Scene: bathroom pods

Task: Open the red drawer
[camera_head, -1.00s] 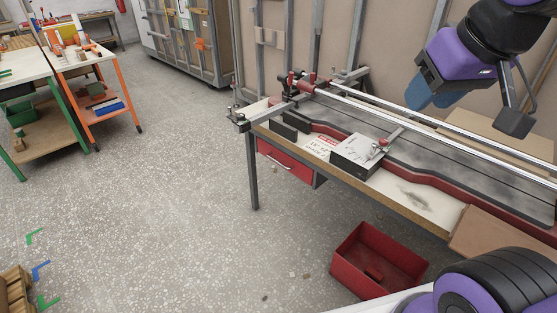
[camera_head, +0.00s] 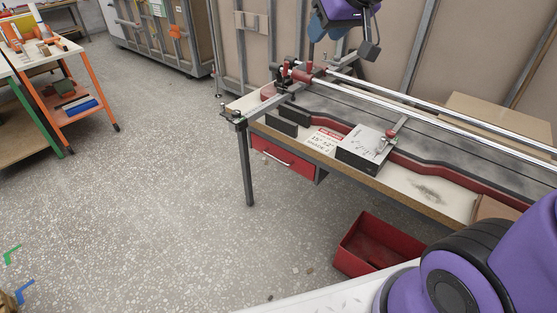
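The red drawer (camera_head: 283,157) hangs under the left end of the workbench (camera_head: 400,193). It looks shut, and a pale bar handle runs across its front. My gripper (camera_head: 317,28) is at the top of the picture, well above and behind the drawer as seen here, and apart from it. Its purple body and blue finger part show, but the top edge cuts it off. I cannot tell whether the fingers are open or shut.
A grey bench leg (camera_head: 247,170) stands just left of the drawer. A red bin (camera_head: 365,235) sits on the floor to the right. A metal-railed cutting machine (camera_head: 440,110) covers the benchtop. Open floor lies in front of the drawer and to its left.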

